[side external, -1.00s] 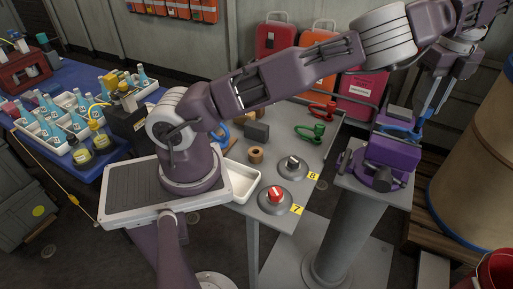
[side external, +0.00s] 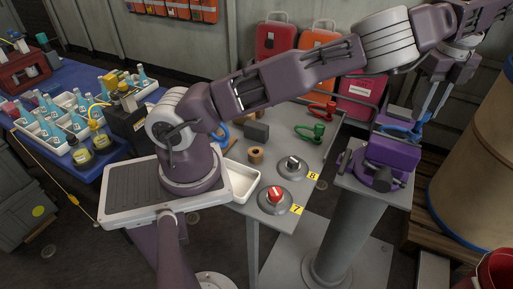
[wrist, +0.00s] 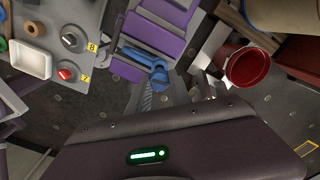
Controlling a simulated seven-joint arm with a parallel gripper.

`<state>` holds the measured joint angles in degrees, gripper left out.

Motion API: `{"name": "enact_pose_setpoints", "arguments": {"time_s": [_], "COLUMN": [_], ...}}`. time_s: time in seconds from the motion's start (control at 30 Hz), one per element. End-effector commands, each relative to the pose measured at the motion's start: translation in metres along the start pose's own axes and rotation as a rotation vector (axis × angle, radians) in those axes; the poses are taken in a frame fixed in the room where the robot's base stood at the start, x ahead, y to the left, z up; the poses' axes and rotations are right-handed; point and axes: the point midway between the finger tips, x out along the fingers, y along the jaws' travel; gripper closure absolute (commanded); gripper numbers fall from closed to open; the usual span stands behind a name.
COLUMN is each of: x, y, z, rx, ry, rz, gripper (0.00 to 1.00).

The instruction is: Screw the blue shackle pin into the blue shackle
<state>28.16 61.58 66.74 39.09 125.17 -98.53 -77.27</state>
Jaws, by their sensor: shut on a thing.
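The blue shackle (side external: 396,130) is held at the purple vise (side external: 392,152) on the grey pedestal. In the wrist view the blue shackle (wrist: 135,55) reaches out from the purple vise (wrist: 160,25). My gripper (side external: 424,117) points down at the shackle's right end and is shut on the blue shackle pin. The pin's blue round part (wrist: 159,76) shows at the shackle's near end in the wrist view. The fingers hide much of the pin, and I cannot tell whether its thread is inside the shackle.
The grey table (side external: 318,150) holds a green shackle (side external: 310,132), a red shackle (side external: 322,111), two knobs and a white tray (side external: 242,182). A large drum (side external: 475,150) stands to the right of the pedestal. A red bucket (wrist: 248,66) stands on the floor.

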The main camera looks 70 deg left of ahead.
Motion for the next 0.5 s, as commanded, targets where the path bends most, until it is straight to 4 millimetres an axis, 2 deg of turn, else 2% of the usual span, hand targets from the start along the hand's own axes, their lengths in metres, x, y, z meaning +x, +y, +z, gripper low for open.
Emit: {"name": "enact_pose_setpoints", "arguments": {"time_s": [0.5], "x": [0.0088], "y": [0.0000], "z": [-0.0004], "rx": [0.000], "ry": [0.001], "rz": [0.000], "gripper": [1.00]}}
